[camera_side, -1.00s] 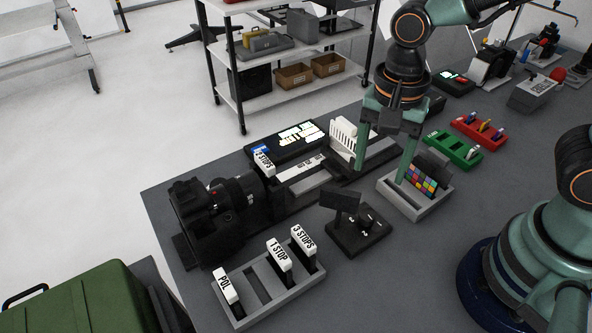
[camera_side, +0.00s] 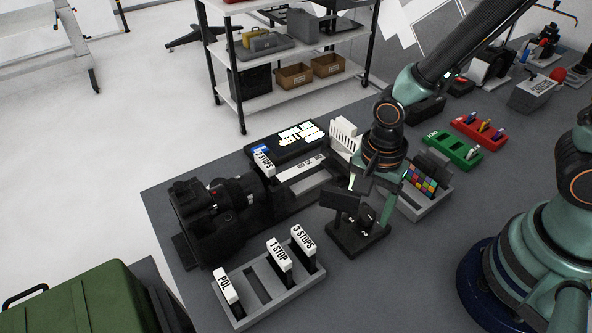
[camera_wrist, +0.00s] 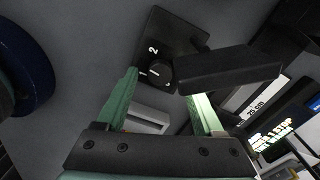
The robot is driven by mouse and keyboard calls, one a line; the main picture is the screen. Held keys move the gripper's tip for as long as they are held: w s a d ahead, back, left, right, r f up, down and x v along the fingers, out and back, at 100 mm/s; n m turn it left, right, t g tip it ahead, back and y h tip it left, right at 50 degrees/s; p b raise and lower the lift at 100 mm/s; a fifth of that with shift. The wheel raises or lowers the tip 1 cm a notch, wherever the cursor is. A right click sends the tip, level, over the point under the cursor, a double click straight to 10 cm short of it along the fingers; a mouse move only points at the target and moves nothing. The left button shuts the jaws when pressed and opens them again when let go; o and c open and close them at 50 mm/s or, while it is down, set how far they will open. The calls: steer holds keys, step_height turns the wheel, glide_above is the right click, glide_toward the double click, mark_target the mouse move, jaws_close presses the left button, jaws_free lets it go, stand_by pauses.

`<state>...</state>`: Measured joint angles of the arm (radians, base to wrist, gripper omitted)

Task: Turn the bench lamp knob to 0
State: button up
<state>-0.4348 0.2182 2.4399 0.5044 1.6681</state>
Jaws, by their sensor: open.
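The bench lamp is a small black unit with a flat base (camera_side: 352,243) and a tilted rectangular head (camera_side: 342,200) in the side view. Its round black knob (camera_wrist: 159,71) shows in the wrist view, with white marks 1 and 2 beside it. The lamp head also shows in the wrist view (camera_wrist: 230,68), reaching over the right finger's tip. My gripper (camera_side: 370,200) is open and empty, just above the lamp base, with its fingers pointing down around the knob area. I cannot tell whether either finger touches the knob or where the knob points.
A grey filter tray (camera_side: 240,318) with labelled white-topped filters stands in front. A black camera (camera_side: 205,225) is at left. A grey holder with a colour chart (camera_side: 421,182) stands close at right of my gripper. Green (camera_side: 452,150) and red (camera_side: 478,131) racks are further back.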

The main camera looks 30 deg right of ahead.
mark_target(366, 214)
steer(key=shift+f, duration=0.55)
steer(key=shift+c, duration=0.3)
jaws_close()
steer(key=shift+n, duration=1.7)
steer(key=shift+o, duration=0.3)
jaws_free()
steer(key=shift+r, duration=0.1)
step_height(366, 214, up, 12)
steer(key=shift+w+a, duration=0.1)
